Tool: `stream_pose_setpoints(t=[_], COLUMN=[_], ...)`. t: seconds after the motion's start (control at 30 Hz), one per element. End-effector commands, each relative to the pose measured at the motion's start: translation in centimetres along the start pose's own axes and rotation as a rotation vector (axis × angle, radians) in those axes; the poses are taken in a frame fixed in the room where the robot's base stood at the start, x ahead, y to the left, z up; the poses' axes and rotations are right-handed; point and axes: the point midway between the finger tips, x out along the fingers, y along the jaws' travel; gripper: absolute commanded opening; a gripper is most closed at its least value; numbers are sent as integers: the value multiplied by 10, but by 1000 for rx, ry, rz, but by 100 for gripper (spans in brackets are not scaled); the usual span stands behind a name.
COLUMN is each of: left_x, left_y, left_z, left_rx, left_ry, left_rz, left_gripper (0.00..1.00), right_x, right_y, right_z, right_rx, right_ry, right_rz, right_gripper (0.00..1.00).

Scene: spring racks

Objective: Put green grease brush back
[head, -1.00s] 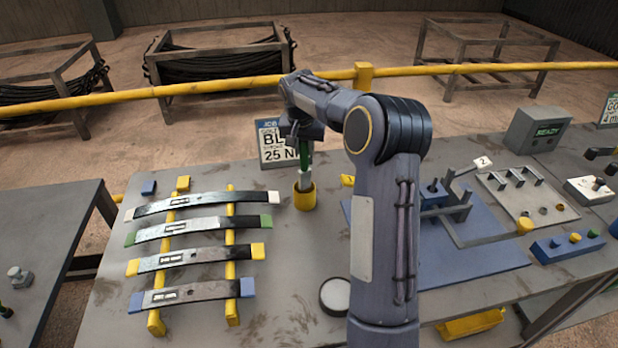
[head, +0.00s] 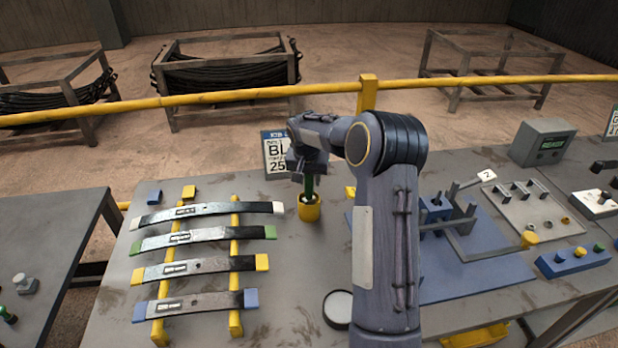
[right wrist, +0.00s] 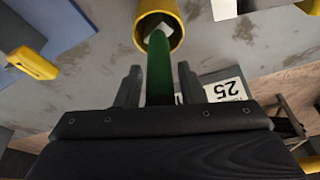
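The green grease brush (right wrist: 160,68) stands roughly upright with its lower end in the yellow cup (head: 309,210). Its green handle also shows in the head view (head: 309,186); its bristles are mostly hidden by the cup, with a pale bit visible inside the rim in the right wrist view. My right gripper (right wrist: 160,85) is above the cup with a finger on each side of the handle. A narrow gap shows between each finger and the handle, so it looks open around it. My left gripper is not in view.
Left of the cup, several leaf springs with coloured ends lie across two yellow rails (head: 235,318). A plate sign (head: 275,158) stands behind the cup. A blue board with a grey fixture (head: 455,215) is to the right. A round black-rimmed pot (head: 338,308) sits near the front.

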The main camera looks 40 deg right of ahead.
Motion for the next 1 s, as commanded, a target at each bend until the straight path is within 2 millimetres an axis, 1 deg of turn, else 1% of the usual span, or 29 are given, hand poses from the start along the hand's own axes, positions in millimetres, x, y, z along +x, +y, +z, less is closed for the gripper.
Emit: stream_pose_setpoints(t=[0.03,0.07,0.33,0.4,0.47,0.57,0.8,0.9,1.0], left_x=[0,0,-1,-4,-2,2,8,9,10], left_y=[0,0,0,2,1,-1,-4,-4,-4], left_z=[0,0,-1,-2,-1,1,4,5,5], left_rx=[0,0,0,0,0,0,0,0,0], left_ry=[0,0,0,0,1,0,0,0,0], left_rz=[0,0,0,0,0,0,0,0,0], left_gripper=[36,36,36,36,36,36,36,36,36], right_x=[0,0,-1,-6,-9,-25,-78,-96,-110], right_y=[0,0,0,0,-1,-1,-1,0,-1], right_z=[0,0,0,-2,-2,-2,-2,-1,-2], right_rx=[0,0,0,1,0,0,1,0,0], right_ry=[0,0,0,0,2,5,5,3,3], right_rz=[0,0,0,0,-2,-3,-4,-3,-2], right_gripper=[42,45,45,45,45,45,45,45,45])
